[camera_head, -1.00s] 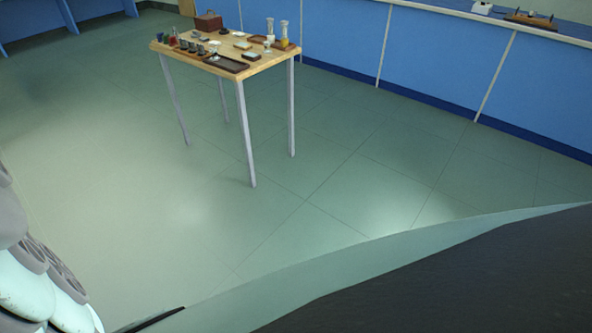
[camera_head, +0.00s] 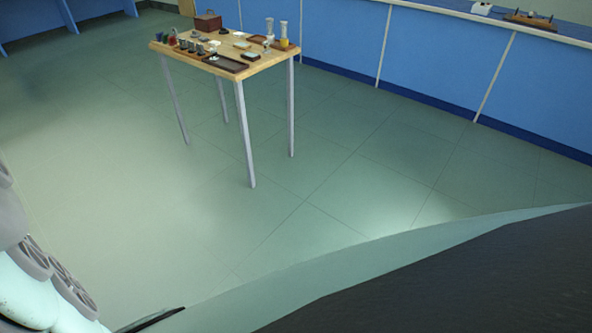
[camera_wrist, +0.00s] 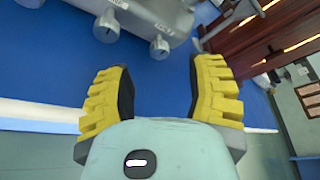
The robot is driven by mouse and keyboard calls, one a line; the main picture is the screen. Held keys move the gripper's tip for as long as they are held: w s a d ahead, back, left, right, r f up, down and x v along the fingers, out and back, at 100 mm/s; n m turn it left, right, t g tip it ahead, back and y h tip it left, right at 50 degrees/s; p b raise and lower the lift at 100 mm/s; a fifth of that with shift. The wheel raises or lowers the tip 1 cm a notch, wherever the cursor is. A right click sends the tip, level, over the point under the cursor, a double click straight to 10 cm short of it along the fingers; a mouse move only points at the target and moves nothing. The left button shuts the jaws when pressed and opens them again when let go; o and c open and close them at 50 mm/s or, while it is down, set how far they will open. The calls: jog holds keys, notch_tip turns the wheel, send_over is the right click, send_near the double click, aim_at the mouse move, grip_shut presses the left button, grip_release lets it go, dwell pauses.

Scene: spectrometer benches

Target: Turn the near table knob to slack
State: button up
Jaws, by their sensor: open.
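In the wrist view, a grey metal instrument (camera_wrist: 150,14) lies across the top of the picture on a blue surface. Two small round grey knobs stick out of it, one at the left (camera_wrist: 106,28) and one nearer the middle (camera_wrist: 159,47). I cannot tell which of them is the near table knob. My gripper (camera_wrist: 157,78) has its yellow ribbed fingers spread wide apart. It is open and empty, and the knobs lie beyond its fingertips, apart from them. The gripper is not visible in the head view.
A brown wooden piece (camera_wrist: 262,40) stands right of the instrument. In the head view, a small wooden table (camera_head: 262,66) holds many small items. A blue bench (camera_head: 440,65) runs behind it, with a wooden-based device (camera_head: 530,20) on top. The floor (camera_head: 330,180) between is clear.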

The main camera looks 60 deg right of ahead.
jog(key=shift+v, duration=1.4)
jog(key=shift+w+r, duration=0.15)
